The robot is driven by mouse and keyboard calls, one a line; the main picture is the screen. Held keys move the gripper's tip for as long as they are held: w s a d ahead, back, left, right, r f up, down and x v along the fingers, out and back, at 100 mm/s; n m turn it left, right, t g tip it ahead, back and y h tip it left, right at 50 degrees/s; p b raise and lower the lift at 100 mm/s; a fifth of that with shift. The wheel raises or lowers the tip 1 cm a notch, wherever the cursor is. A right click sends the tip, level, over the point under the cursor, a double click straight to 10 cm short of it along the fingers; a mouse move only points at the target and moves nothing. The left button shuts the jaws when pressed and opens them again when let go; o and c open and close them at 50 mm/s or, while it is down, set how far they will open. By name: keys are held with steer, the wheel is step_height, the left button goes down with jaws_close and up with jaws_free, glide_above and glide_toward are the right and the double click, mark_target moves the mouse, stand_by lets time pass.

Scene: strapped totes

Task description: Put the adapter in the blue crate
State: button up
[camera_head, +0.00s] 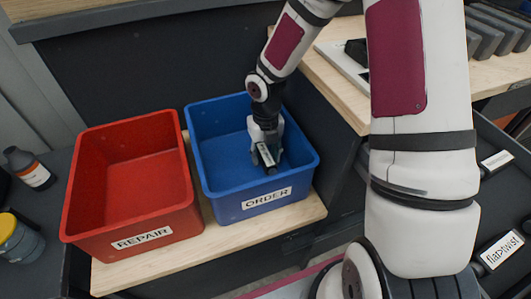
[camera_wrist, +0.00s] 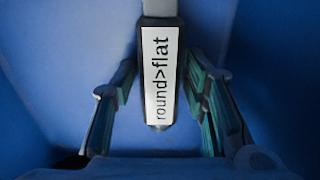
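The adapter (camera_wrist: 158,78) is a dark, narrow block with a white label reading "round>flat". It is at the blue crate (camera_head: 257,205), which is labelled ORDER, and in the head view it shows inside the walls (camera_head: 266,155). My gripper (camera_head: 266,145) reaches down into this crate. In the wrist view its two fingers (camera_wrist: 158,95) stand on either side of the adapter, with blue showing in the gaps. The gripper looks open. I cannot tell whether the adapter rests on the crate floor.
A red crate (camera_head: 128,225) labelled REPAIR stands left of the blue one on a wooden board (camera_head: 215,240). A wooden table (camera_head: 340,85) is behind to the right. A "flap>twist" label (camera_head: 501,249) shows at lower right.

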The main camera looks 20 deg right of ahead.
mark_target(266, 154)
steer(key=shift+r, duration=0.1)
step_height(266, 154, up, 8)
steer(key=p, duration=0.3)
steer(key=shift+p, duration=0.35)
stand_by(0.4)
